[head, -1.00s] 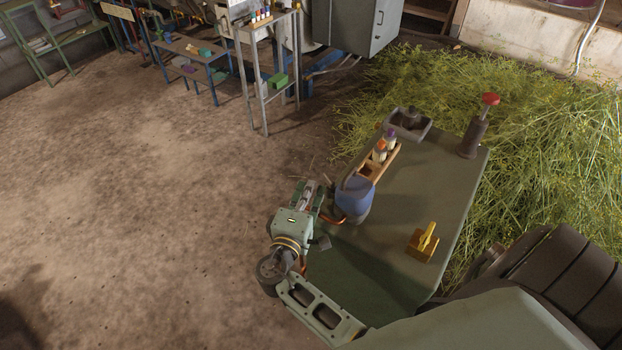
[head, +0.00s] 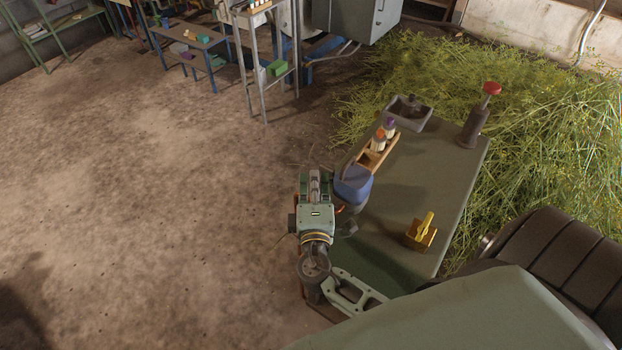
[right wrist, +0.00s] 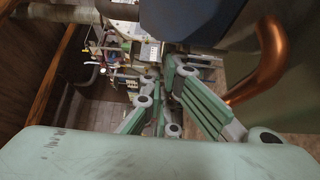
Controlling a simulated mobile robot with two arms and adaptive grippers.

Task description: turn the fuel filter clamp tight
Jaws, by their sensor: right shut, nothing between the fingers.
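A blue rounded housing (head: 352,187) stands at the left edge of the green worktop (head: 400,206); it could be the fuel filter, but I cannot make out a clamp on it. My right gripper (head: 314,180) is shut and empty, just left of the blue housing, pointing away from me. In the right wrist view the green fingers (right wrist: 168,82) are together at the tips, below the blue housing (right wrist: 190,18). A copper pipe (right wrist: 268,62) curves down right of the fingers. My left gripper is not in view.
A yellow lever block (head: 420,234), a wooden rack (head: 376,157) with bottles, a grey tray (head: 408,113) and a red-topped post (head: 474,120) are on the worktop. Cut herbs (head: 540,150) lie beyond it. The floor to the left is open.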

